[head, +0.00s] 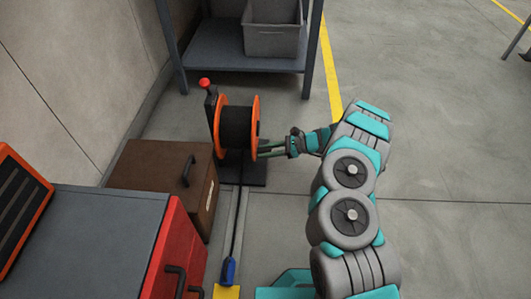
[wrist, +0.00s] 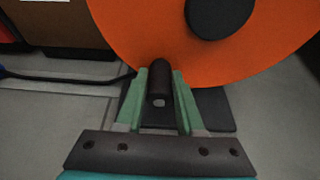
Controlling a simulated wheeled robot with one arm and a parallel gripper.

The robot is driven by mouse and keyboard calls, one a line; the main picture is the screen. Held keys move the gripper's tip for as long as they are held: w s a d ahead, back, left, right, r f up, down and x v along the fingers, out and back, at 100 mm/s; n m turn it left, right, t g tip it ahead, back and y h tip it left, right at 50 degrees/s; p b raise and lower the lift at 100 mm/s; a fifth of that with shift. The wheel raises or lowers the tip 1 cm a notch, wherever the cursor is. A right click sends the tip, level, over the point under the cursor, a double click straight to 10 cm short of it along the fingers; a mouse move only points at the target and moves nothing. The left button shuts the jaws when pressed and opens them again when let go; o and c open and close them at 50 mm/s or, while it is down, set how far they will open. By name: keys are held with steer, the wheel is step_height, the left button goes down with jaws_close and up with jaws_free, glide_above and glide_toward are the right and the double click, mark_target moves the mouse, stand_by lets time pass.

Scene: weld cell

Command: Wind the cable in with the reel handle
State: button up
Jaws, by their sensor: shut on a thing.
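The cable reel (head: 237,128) stands on a dark base plate, with orange flanges and dark cable wound between them. In the wrist view its near orange flange (wrist: 140,35) fills the top, with a dark hub. My gripper (head: 268,149) is at the reel's right side. In the wrist view its green fingers are shut on the dark reel handle (wrist: 159,85), low on the flange. The cable (head: 237,222) runs from the reel along the floor to a blue plug (head: 228,270) near a yellow patch. The handle is too small to make out in the head view.
A post with a red knob (head: 204,82) stands at the reel's left. A brown case (head: 150,168) and a red cabinet (head: 180,255) with a grey top are at left. A shelf with a grey bin (head: 272,40) stands behind. The floor at right is clear.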

steer(key=shift+w+f, duration=0.15)
steer(key=shift+w, duration=0.2)
steer(key=shift+w+f, duration=0.2)
steer(key=shift+w, duration=0.15)
steer(key=shift+w+f, duration=0.2)
steer(key=shift+w, duration=0.5)
steer(key=shift+w+f, duration=0.15)
steer(key=shift+w, duration=0.5)
steer(key=shift+d, duration=0.1)
steer(key=shift+w+r, duration=0.2)
steer(key=shift+w, duration=1.5)
steer(key=shift+w+r, duration=0.55)
steer(key=shift+w, duration=0.2)
steer(key=shift+w+r, duration=0.5)
steer(key=shift+w, duration=0.25)
